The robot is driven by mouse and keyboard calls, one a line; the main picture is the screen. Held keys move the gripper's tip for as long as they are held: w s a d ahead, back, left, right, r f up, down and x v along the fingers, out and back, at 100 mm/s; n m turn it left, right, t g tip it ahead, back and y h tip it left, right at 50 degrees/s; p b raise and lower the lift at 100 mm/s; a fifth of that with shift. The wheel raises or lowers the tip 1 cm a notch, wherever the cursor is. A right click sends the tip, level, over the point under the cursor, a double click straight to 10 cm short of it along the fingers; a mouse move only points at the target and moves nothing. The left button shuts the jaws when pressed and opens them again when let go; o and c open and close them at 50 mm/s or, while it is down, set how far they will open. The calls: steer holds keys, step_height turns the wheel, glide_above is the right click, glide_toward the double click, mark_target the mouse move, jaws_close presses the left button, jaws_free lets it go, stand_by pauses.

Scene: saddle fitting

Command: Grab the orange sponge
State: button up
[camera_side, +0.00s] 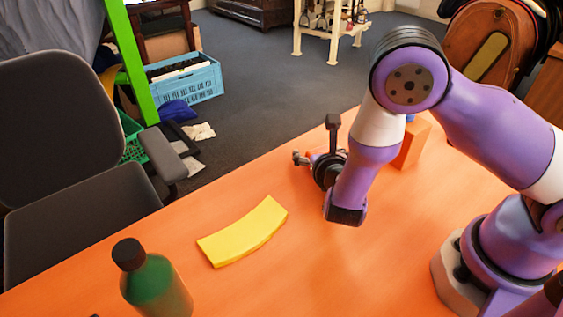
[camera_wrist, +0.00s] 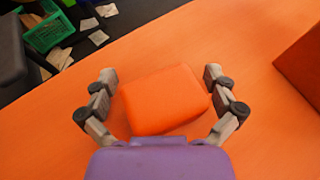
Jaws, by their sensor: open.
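The orange sponge (camera_wrist: 165,99) lies on the orange table, in the middle of the wrist view. It is a rounded block, turned slightly. My gripper (camera_wrist: 160,75) is open, with one finger on each side of the sponge. A gap of table shows on both sides, so the fingers appear not to touch it. In the side view my gripper (camera_side: 302,157) is low over the table, and my wrist largely hides the sponge there; a small orange bit near the fingers may be part of it.
An orange block (camera_side: 411,144) stands behind my arm; a similar block (camera_wrist: 304,66) shows at right in the wrist view. A yellow curved piece (camera_side: 243,232) and a green bottle (camera_side: 152,281) are on the table's left. The table (camera_side: 330,270) is clear between them and my arm.

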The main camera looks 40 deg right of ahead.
steer(key=c, duration=0.8)
steer(key=shift+c, duration=0.2)
